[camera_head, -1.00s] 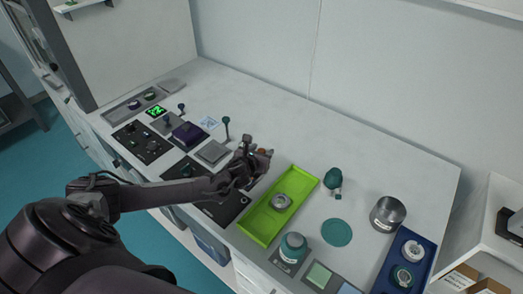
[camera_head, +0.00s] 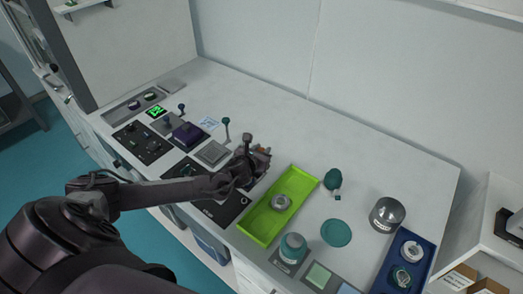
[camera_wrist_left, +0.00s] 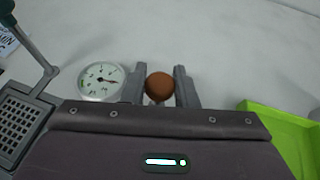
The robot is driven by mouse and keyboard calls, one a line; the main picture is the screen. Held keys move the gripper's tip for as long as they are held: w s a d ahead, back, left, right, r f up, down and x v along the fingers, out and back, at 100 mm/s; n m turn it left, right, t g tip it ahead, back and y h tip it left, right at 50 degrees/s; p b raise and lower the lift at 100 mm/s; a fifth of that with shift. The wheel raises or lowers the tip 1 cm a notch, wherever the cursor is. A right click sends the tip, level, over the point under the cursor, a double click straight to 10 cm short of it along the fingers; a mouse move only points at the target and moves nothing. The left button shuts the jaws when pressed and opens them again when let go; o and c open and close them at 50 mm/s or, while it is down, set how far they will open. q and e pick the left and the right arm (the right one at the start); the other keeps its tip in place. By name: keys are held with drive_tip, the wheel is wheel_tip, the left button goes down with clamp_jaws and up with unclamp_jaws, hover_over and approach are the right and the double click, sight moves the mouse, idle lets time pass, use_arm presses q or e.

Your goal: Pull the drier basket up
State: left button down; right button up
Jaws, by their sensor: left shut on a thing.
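My left gripper (camera_head: 262,152) is over the table between the grey pad and the green tray. In the left wrist view its two fingers (camera_wrist_left: 160,88) stand on either side of a round brown knob (camera_wrist_left: 160,85), and the gripper is shut on it. The knob appears to be the handle of the drier basket. The basket itself cannot be made out; my gripper hides what is below the knob. A round white dial gauge (camera_wrist_left: 101,81) sits just left of the fingers. My right gripper is not in view.
A lime green tray (camera_head: 296,184) with a metal part in it lies just right of my gripper. A lever with a green ball (camera_head: 226,121) stands behind left. A metal pot (camera_head: 387,214) and blue tray (camera_head: 428,252) are farther right. The table's back is clear.

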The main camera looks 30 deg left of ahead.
use_arm(q)
wheel_tip(320, 180, up, 6)
drive_tip(key=p, duration=0.3)
drive_tip(key=shift+w, duration=0.1)
drive_tip(key=c, duration=1.6)
unclamp_jaws()
drive_tip(key=o, duration=0.5)
drive_tip(key=shift+c, duration=0.2)
drive_tip(key=shift+f, duration=0.1)
